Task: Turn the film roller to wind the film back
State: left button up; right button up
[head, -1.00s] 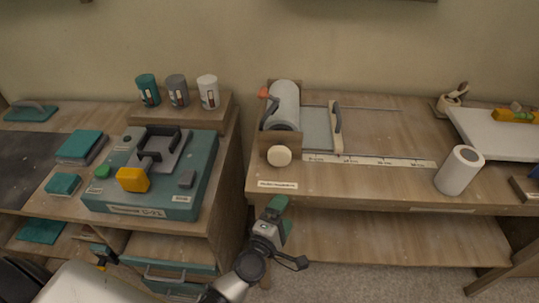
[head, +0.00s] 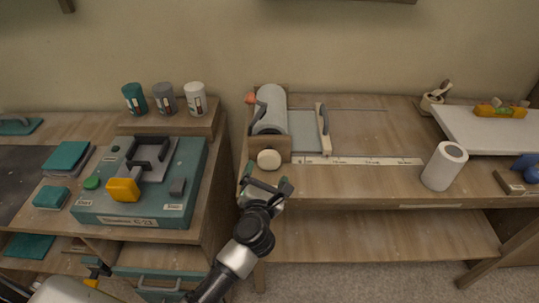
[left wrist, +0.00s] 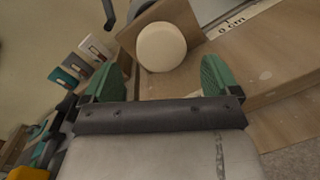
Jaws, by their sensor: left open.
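The film roller (head: 270,108) is a pale grey cylinder in a wooden holder at the left end of the right-hand bench. A round cream knob (head: 269,160) sits on the holder's front board, and a sheet of film (head: 303,131) lies to the right of the roller. My left gripper (head: 266,186) is open just in front of and below the knob. In the left wrist view the knob (left wrist: 161,47) shows ahead, between the two green fingertips and beyond them, apart from both.
A light bar with a dark handle (head: 324,130) crosses the film's right end. A ruler strip (head: 360,161) runs along the bench. A white roll (head: 443,166) stands to the right. A teal machine (head: 145,188) sits on the left bench, near three cups (head: 165,99).

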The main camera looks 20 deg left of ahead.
aim_at(269, 164)
pick_arm(q)
jog(key=w, duration=0.2)
jog(key=w+a, duration=0.1)
jog(key=w, duration=0.4)
jog(key=shift+w+a, duration=0.15)
jog(key=shift+w, duration=0.1)
pick_arm(e)
jog(key=shift+d, duration=0.3)
pick_arm(q)
jog(key=c, duration=0.9)
jog(key=shift+r+m+p, duration=0.15)
jog(key=shift+m+p, duration=0.35)
jog(key=shift+p, duration=0.35)
jog(key=m+g+p, duration=0.1)
jog(key=m+p, duration=0.6)
jog(key=p, duration=0.1)
jog(key=shift+p, duration=0.35)
jog(key=m+p, duration=0.2)
jog(key=m, duration=0.1)
jog(key=shift+f+y, duration=0.2)
jog(key=shift+y, duration=0.1)
jog(key=shift+s+f+m+p, duration=0.1)
jog(key=shift+f+m+p, duration=0.05)
jog(key=shift+m+p, duration=0.75)
pick_arm(e)
notch_tip(269, 164, up, 14)
